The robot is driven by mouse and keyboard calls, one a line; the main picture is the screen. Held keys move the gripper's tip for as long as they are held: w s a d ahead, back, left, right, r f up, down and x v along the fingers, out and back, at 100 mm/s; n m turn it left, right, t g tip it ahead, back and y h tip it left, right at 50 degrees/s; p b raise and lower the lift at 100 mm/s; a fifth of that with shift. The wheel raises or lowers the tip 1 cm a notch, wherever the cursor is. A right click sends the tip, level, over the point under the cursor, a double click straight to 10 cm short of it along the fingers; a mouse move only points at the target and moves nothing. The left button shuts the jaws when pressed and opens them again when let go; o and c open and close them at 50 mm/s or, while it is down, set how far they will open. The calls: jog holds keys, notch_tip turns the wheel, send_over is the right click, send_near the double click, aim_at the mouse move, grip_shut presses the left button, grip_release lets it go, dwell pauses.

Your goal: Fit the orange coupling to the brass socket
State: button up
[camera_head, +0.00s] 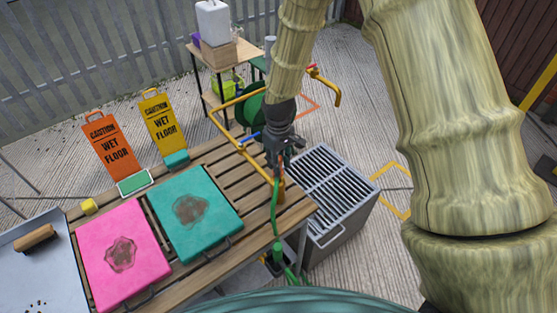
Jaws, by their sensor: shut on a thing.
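My gripper (279,166) is above the right end of the slatted wooden table, pointing down. It is shut on a small orange piece, which looks like the orange coupling (278,173); the fingers hide most of it. A green hose (274,212) hangs just below the gripper. A small orange-brown piece (281,190) shows beside the hose top; I cannot tell whether it is part of the coupling. A brass-coloured pipe (328,84) with a red handle stands behind and right of my gripper, apart from it. I cannot make out the socket opening.
The wooden table (262,212) bears a pink board (147,225) and a teal board (225,222). A yellow pipe (226,131) runs close left of my gripper. A grey grated box (343,215) stands right of the table. Wet-floor signs (110,148) stand behind. Floor at the right is partly clear.

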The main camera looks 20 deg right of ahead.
jog(key=shift+f+b, duration=0.5)
jog(key=shift+f, duration=1.5)
dwell(4.1)
jog(key=o, duration=1)
notch_tip(320, 180, up, 12)
